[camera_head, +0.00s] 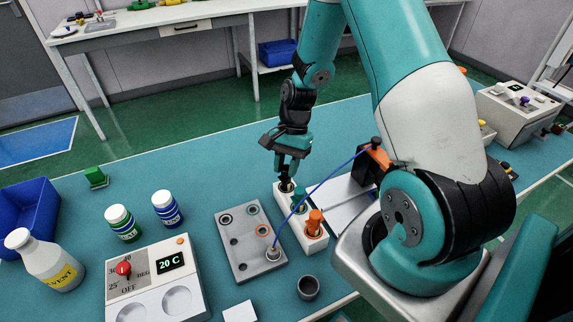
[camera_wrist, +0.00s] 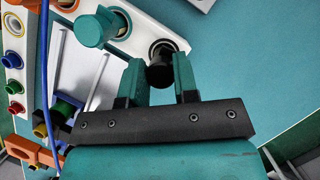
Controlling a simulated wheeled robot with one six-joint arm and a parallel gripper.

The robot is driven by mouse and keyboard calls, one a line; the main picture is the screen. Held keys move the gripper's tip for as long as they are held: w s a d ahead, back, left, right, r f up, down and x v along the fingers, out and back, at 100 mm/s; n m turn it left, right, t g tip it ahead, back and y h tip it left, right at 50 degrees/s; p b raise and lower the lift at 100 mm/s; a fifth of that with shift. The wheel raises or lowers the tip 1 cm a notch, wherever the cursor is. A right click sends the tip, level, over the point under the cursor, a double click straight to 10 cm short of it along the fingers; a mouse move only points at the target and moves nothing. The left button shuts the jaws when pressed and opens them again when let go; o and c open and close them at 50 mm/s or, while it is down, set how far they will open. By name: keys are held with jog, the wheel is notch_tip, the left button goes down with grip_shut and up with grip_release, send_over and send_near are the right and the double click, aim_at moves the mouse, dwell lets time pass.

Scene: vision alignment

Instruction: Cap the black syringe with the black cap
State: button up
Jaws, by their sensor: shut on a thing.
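My gripper (camera_head: 287,165) points down over the far end of the white rack (camera_head: 315,243). Its two teal fingers (camera_wrist: 160,80) are shut on the black syringe (camera_wrist: 160,70), a dark cylinder. The syringe's lower end is at the rack's end hole; I cannot tell whether it is still seated. It shows in the head view as a dark piece (camera_head: 286,186) under the fingers. A black ring, which looks like the black cap (camera_head: 225,218), lies in a hole at the far left of the grey tray (camera_head: 240,248).
A teal syringe (camera_wrist: 97,30) and an orange syringe (camera_head: 314,222) stand in the rack. An orange ring (camera_head: 262,231) is in the tray. A blue cable (camera_head: 322,186) runs from the tray's near corner past the rack.

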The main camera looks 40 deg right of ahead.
jog(key=shift+f, duration=0.25)
jog(key=o, duration=1.4)
jog(key=shift+c, duration=0.2)
jog(key=shift+r+p, duration=3.3)
jog(key=shift+r, duration=0.3)
